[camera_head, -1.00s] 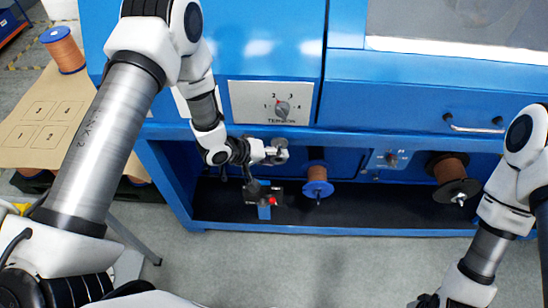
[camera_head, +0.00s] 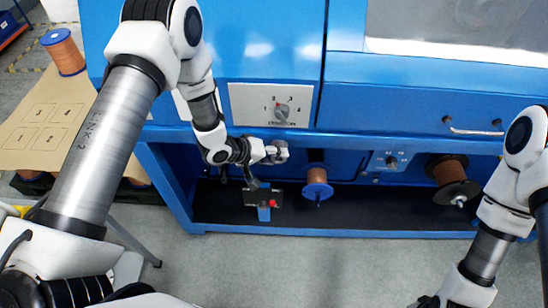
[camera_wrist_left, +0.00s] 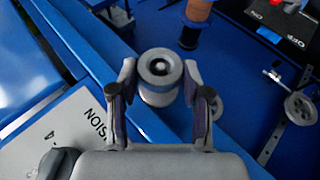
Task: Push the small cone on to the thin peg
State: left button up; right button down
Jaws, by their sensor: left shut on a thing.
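A small grey cone (camera_wrist_left: 160,77) with a round recess in its end sits between the two fingers of my left gripper (camera_wrist_left: 160,92) in the left wrist view. The gripper is shut on it. In the head view my left gripper (camera_head: 272,153) holds the grey cone (camera_head: 281,150) in front of the blue machine, up and left of the blue-flanged copper spool (camera_head: 318,190). A thin dark peg end (camera_head: 318,203) shows at the spool's front. The cone and the peg are apart. My right gripper (camera_head: 428,301) is cut off by the bottom edge.
A black switch box with a red button (camera_head: 273,203) stands below my left gripper. A black-flanged copper spool (camera_head: 453,185) is at the right. The tension dial panel (camera_head: 270,104) is above the gripper. A grey pulley wheel (camera_wrist_left: 299,108) shows in the left wrist view.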

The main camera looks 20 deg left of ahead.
pick_arm(q)
jog(key=shift+w+a, duration=0.25)
jog(key=shift+w, duration=0.65)
jog(key=shift+w+r, duration=0.1)
dwell(0.5)
jog(key=o, duration=1.5)
jog(key=shift+a, duration=0.1)
jog(key=a+r+p, duration=0.2)
jog(key=s+a+r+p, duration=0.1)
jog(key=a+r+p, duration=0.3)
jog(key=p, duration=0.1)
jog(key=shift+s+r, duration=0.1)
jog(key=shift+s, duration=0.3)
